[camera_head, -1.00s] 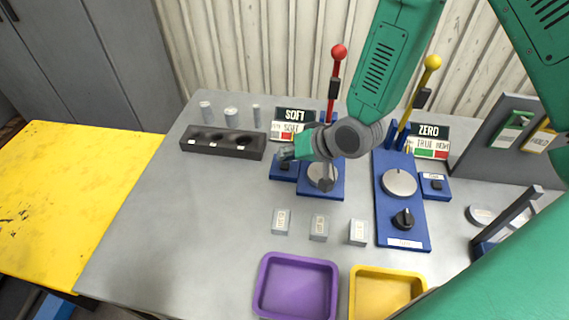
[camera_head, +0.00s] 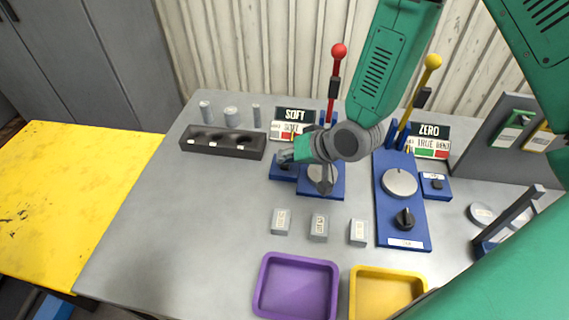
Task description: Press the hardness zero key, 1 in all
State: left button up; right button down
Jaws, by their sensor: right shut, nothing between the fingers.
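A small blue key box (camera_head: 281,174) stands beside the blue base of the red-lever device (camera_head: 333,190), whose sign (camera_head: 295,115) reads SOFT. My right gripper (camera_head: 285,158) is shut and empty, pointing left over this box. It covers most of the box's dark key, and I cannot tell whether it touches the key. A second small blue box with a dark key (camera_head: 436,185) sits right of the yellow-lever device (camera_head: 388,218), under a sign (camera_head: 429,131) reading ZERO. My left gripper is not in view.
A black holder (camera_head: 222,146) with several grey pieces behind it is at the left. Three small grey blocks (camera_head: 318,228) lie in front, before a purple tray (camera_head: 262,287) and a yellow tray (camera_head: 356,295). The table's left part is clear.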

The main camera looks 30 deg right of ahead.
jog(key=shift+f, duration=0.35)
dwell(0.5)
jog(key=shift+d+r+p, duration=0.1)
jog(key=shift+r+p, duration=0.5)
jog(key=shift+r, duration=0.2)
notch_tip(320, 180, up, 5)
jog(key=p, duration=0.4)
jog(key=shift+r, duration=0.1)
dwell(0.6)
